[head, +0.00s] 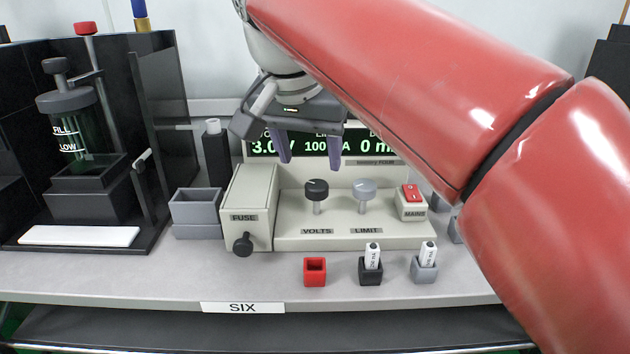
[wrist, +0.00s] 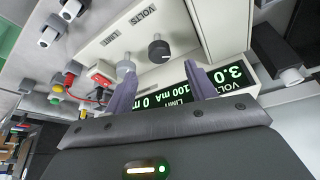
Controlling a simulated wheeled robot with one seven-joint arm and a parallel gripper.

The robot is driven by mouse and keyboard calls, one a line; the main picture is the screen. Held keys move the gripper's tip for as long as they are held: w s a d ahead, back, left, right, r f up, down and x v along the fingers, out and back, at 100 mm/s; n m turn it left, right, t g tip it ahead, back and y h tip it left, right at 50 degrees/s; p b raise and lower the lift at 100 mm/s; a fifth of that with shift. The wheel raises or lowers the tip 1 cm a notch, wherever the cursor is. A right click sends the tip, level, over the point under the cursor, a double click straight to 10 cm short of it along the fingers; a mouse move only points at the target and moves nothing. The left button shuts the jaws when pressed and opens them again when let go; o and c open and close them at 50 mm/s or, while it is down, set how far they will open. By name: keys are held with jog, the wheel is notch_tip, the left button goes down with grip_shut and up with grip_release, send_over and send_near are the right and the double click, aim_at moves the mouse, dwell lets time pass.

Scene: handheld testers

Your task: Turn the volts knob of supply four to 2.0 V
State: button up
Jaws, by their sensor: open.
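The supply (head: 290,228) is a cream unit with a label ending in FOUR. Its display (head: 300,147), partly hidden by my gripper, reads 3.0 V and a 100 mA limit; the wrist view also shows 0 mA. The black volts knob (head: 316,188) stands above the VOLTS label, with a pale mark on its top. It also shows in the wrist view (wrist: 158,49). The grey limit knob (head: 364,188) is to its right. My gripper (head: 309,164) is open and empty, with its purple fingers above and behind the volts knob, apart from it.
A red MAINS rocker switch (head: 411,194) is right of the limit knob. A fuse box (head: 248,203) with a black knob is on the left. Small red, black and grey holders (head: 315,272) stand in front. My red arm covers the right side.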

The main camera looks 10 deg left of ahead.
aim_at(317, 185)
jog(key=b+x, duration=0.1)
jog(key=x, duration=0.5)
jog(key=shift+w+f, duration=0.1)
jog(key=shift+f, duration=0.2)
jog(key=shift+d, duration=0.1)
jog(key=c, duration=1)
jog(key=n+y, duration=0.1)
jog(key=n, duration=0.3)
jog(key=shift+d+r+y+p, duration=0.1)
jog(key=shift+d+y+p, duration=0.1)
jog(key=shift+y+p, duration=0.2)
jog(key=shift+w+n+g+y+p, duration=0.1)
jog(key=shift+n+g+y+p, duration=0.4)
jog(key=shift+n, duration=1.3)
